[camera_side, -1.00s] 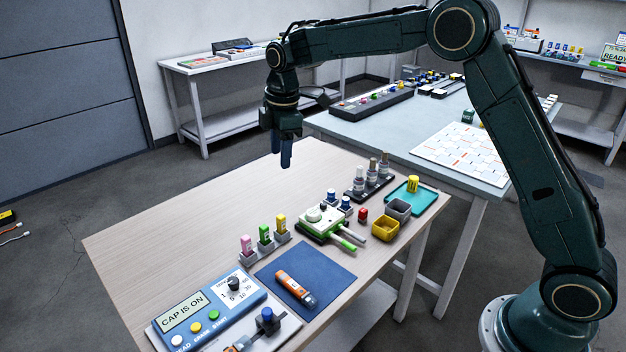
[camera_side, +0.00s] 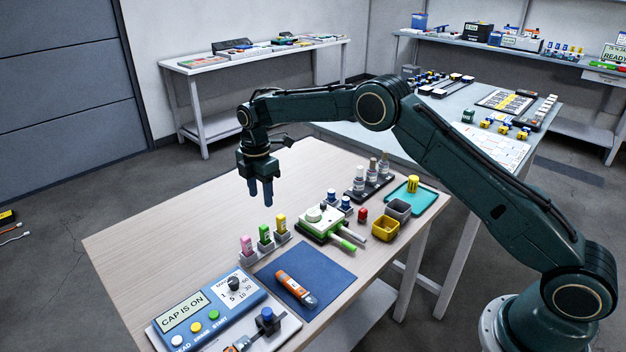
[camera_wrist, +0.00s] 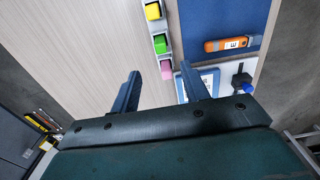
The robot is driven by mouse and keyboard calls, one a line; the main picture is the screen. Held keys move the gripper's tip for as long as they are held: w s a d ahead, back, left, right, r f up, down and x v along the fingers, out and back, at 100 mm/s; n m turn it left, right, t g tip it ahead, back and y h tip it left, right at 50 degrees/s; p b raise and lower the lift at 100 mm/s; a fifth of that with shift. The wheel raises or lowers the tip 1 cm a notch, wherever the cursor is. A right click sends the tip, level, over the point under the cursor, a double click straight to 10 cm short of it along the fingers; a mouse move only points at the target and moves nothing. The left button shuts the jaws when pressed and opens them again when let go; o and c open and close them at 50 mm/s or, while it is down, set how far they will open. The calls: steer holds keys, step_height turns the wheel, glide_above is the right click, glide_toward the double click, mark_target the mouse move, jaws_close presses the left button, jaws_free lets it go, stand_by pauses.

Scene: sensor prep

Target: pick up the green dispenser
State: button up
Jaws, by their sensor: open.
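The green dispenser (camera_side: 264,234) stands upright in a grey holder (camera_side: 263,247), between a pink dispenser (camera_side: 246,245) and a yellow dispenser (camera_side: 281,223). My gripper (camera_side: 261,203) points down above the wooden table, above and behind the dispenser row. It is open and empty, apart from all three dispensers. In the wrist view the green dispenser (camera_wrist: 160,44) shows beyond the fingertips, between the yellow one (camera_wrist: 153,11) and the pink one (camera_wrist: 166,69). My gripper's two fingers (camera_wrist: 163,82) are spread in that view.
A blue mat (camera_side: 318,290) with an orange device (camera_side: 295,287) lies in front of the row. A blue timer panel (camera_side: 208,310) reads CAP IS ON. A white-green device (camera_side: 322,220) and yellow bin (camera_side: 385,229) stand to the right. The table's left part is clear.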

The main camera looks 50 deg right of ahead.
mark_target(264, 226)
steer(key=shift+f, duration=4.2)
steer(key=shift+f, duration=0.1)
steer(key=shift+a+f, duration=0.1)
steer(key=shift+f, duration=2.4)
jaws_close()
